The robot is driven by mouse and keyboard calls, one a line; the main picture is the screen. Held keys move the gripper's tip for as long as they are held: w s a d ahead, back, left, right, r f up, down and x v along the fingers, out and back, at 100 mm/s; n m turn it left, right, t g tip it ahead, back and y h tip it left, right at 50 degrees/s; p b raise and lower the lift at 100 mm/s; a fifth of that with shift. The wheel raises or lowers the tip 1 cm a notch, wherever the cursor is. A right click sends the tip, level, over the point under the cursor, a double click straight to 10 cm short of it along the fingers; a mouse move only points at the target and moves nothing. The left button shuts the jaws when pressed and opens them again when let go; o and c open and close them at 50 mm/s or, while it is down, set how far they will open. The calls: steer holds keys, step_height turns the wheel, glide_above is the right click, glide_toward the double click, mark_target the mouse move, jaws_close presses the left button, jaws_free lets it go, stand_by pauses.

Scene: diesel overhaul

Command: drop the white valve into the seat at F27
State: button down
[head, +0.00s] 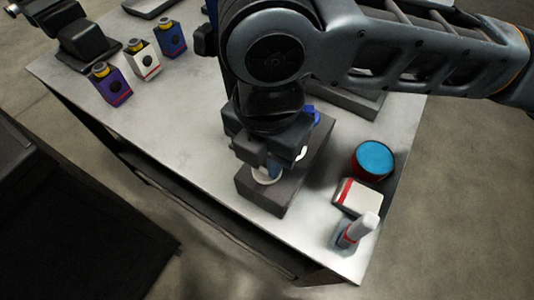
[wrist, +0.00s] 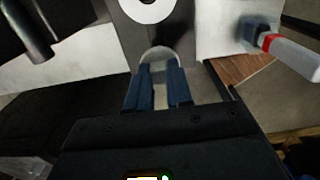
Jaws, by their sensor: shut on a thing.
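My gripper (head: 266,172) points down over the front end of a dark grey block (head: 262,199) on the bench. Its blue-grey fingers (wrist: 156,88) are shut on a pale rounded thing, seemingly the white valve (wrist: 158,54), whose pale rim shows below the fingers in the head view (head: 266,179). I cannot tell whether it touches the block. A white ring with a dark hole (wrist: 148,4) lies on the block beyond the fingers; its edge also shows in the head view (head: 301,153). No F27 label is readable, and the seat under the gripper is hidden.
A blue part (head: 313,114) shows behind my gripper. Bench between is clear.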

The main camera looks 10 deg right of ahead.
steer(key=shift+r+p, duration=1.25)
steer(key=shift+r, duration=0.45)
